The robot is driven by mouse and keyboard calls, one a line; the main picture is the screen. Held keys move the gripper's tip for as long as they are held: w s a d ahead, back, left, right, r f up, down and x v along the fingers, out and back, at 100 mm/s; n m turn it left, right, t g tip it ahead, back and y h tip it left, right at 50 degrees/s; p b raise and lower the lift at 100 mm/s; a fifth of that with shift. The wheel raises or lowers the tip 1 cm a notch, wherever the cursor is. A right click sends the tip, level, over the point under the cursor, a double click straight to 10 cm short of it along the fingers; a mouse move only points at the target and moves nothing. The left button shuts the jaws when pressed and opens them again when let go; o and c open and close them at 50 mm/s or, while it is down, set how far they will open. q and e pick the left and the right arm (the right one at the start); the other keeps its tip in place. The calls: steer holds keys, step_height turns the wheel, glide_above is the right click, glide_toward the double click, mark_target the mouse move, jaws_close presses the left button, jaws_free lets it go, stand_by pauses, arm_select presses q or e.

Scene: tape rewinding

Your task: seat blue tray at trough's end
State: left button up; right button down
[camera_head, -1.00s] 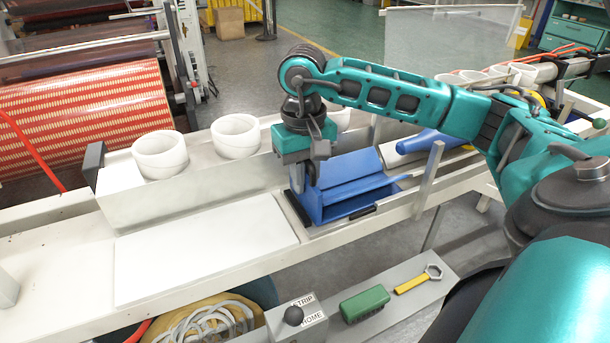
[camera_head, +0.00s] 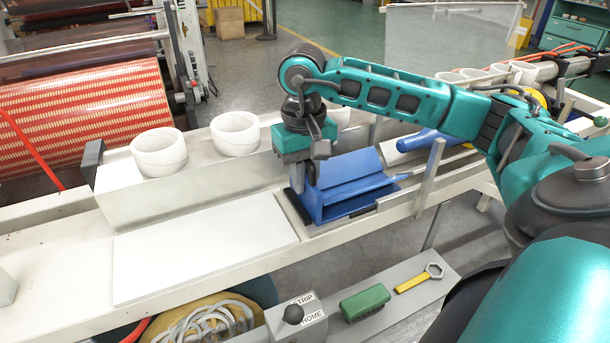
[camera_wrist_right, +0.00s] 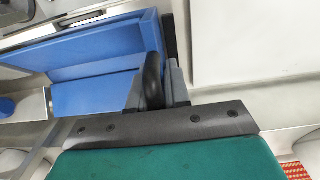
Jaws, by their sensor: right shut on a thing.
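The blue tray (camera_head: 352,186) sits at the near end of the trough (camera_head: 425,172), beside the white flat panel (camera_head: 205,245). My right gripper (camera_head: 303,185) points down at the tray's left end and is shut on its end wall. In the right wrist view the gripper fingers (camera_wrist_right: 160,85) close at the edge of the blue tray (camera_wrist_right: 95,55). Whether the tray's underside is fully down is hidden. My left gripper is not in view.
A blue roll (camera_head: 428,141) lies in the trough to the right of the tray.

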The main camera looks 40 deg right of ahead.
steer(key=c, duration=1)
jaws_free()
step_height(320, 180, up, 12)
steer(key=p, duration=0.2)
steer(key=shift+a+f+p, duration=0.1)
steer(key=shift+f+p, duration=0.05)
steer(key=shift+p, duration=0.25)
steer(key=shift+r, duration=0.65)
